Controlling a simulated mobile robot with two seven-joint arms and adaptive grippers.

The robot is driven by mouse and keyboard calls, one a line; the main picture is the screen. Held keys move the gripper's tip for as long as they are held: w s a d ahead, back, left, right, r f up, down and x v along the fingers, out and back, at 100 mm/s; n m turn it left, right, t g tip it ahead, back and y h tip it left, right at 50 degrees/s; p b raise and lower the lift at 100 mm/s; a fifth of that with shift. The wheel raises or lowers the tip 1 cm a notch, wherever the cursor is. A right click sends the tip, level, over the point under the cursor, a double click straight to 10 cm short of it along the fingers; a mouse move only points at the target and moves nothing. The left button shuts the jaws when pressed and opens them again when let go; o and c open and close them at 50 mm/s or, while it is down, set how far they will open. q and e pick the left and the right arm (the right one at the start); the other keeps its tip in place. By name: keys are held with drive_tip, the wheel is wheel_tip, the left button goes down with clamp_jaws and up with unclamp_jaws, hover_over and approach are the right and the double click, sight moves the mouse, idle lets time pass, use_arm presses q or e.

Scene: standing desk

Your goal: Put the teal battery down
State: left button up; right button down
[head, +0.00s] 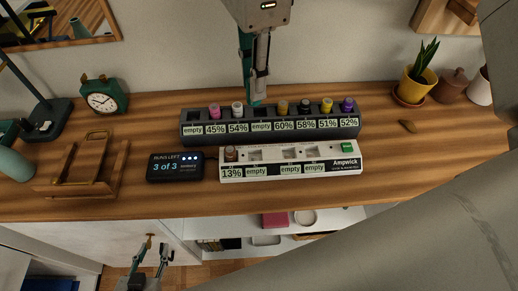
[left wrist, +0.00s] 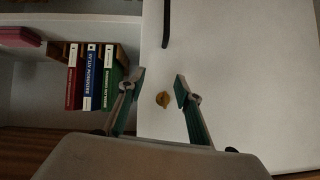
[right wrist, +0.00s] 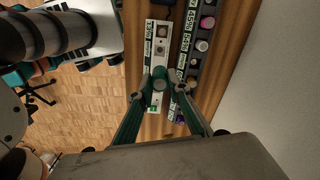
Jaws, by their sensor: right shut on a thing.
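My right gripper (head: 256,100) hangs above the back edge of the dark battery rack (head: 186,134), near an empty slot in its middle. In the right wrist view this gripper (right wrist: 162,88) is shut on the teal battery (right wrist: 160,73), seen nearly end-on between the fingertips. In the head view I cannot tell the battery from the teal fingers. The white Ampwick charger (head: 300,172) lies in front of the rack. It holds a brown-topped battery (head: 231,153) at 13%; its other labels read empty. My left gripper (head: 150,250) is open and empty below the desk's front edge.
The rack holds several batteries, including a pink one (head: 214,112) and a purple one (head: 347,105). A display (head: 175,166) reads 3 of 3. A wooden stand (head: 85,176), a clock (head: 103,97) and plant pots (head: 413,87) stand to the sides. Clear desk lies right of the charger.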

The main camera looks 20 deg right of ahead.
wheel_tip(320, 180, down, 15)
drive_tip(key=shift+f+b, duration=0.1)
drive_tip(key=shift+b, duration=0.7)
wheel_tip(320, 180, down, 4)
drive_tip(key=shift+r, duration=0.25)
drive_tip(key=shift+f, duration=0.2)
drive_tip(key=shift+f, duration=0.1)
drive_tip(key=c, duration=1.9)
unclamp_jaws()
